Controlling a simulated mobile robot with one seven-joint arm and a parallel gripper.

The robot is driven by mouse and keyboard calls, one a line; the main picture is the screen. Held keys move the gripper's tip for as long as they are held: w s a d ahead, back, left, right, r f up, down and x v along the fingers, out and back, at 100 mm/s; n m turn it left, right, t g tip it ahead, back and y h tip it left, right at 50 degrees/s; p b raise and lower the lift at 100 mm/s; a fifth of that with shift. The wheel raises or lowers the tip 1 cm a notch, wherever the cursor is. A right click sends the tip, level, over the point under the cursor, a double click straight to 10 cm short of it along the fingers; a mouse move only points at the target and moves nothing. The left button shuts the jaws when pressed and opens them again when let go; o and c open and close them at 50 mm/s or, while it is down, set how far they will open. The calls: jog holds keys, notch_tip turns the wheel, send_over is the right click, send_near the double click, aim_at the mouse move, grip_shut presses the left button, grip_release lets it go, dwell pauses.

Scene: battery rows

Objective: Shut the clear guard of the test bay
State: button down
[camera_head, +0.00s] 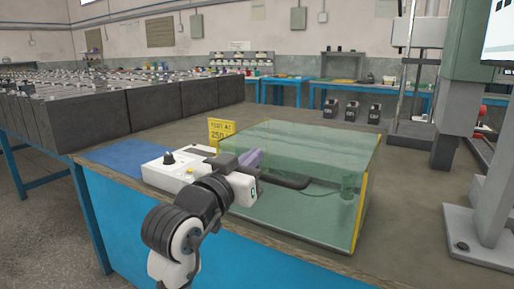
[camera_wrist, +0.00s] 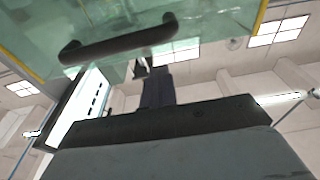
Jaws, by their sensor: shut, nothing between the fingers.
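The clear guard (camera_head: 325,150) is a green-tinted see-through box with a yellow edge (camera_head: 360,205) at its right, on the bench. A dark bar handle (camera_head: 292,183) is on its near side. I cannot tell from here how far the guard is shut. My gripper (camera_head: 252,157) is at the guard's near left, beside the left end of the handle, with its fingers pointing up. The fingers are shut and empty. In the wrist view the handle (camera_wrist: 120,46) crosses beyond my fingertips (camera_wrist: 153,70), under the green panel (camera_wrist: 75,18). Contact is not clear.
A white control box (camera_head: 178,172) with a dark knob stands left of the guard, partly behind my arm. A grey column machine (camera_head: 470,110) rises at the right. Bare bench top (camera_head: 410,215) lies right of the guard.

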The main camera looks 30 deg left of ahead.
jog(key=s, duration=1)
jog(key=shift+f, duration=0.25)
